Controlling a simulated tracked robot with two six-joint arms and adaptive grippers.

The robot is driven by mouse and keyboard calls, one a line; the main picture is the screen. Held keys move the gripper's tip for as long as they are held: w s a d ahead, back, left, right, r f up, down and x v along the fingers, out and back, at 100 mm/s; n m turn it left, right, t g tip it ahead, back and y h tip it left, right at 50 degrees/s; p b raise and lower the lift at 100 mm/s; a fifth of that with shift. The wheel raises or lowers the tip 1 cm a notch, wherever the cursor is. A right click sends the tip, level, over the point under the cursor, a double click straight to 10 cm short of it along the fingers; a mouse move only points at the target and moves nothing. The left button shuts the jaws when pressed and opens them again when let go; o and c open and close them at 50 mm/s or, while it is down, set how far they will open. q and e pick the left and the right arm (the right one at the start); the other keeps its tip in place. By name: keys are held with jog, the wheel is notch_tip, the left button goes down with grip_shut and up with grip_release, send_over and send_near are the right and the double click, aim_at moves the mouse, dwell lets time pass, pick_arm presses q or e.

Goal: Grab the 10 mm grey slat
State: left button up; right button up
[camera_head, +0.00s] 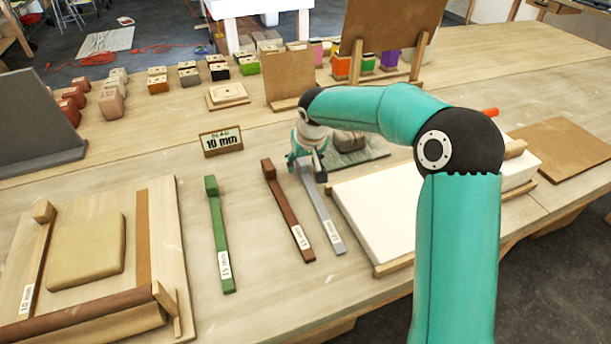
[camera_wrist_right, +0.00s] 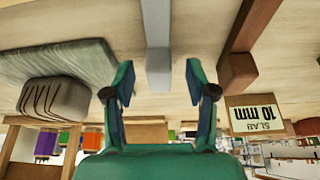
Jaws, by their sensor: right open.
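The grey slat (camera_head: 324,218) lies on the wooden table with a white label at its near end. Its far end carries a raised grey block, mostly hidden by my right gripper in the head view. My right gripper (camera_head: 309,168) is at that far end. In the wrist view the slat (camera_wrist_right: 157,25) runs down between the two fingers of my right gripper (camera_wrist_right: 160,82). The fingers are wide apart, with a gap on each side of the grey block. My left gripper is not in view.
A brown slat (camera_head: 287,212) lies close to the left, and a green slat (camera_head: 220,240) farther left. A "10 mm" sign (camera_head: 221,141) stands behind them. A white slab (camera_head: 378,210) lies right of the grey slat. A grey stone-like block (camera_wrist_right: 55,98) on a mat is near the gripper.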

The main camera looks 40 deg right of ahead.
jog(key=shift+w+d+f, duration=0.1)
jog(key=shift+w+f, duration=0.15)
jog(key=shift+f, duration=0.4)
grip_shut()
jog(key=shift+r, duration=0.15)
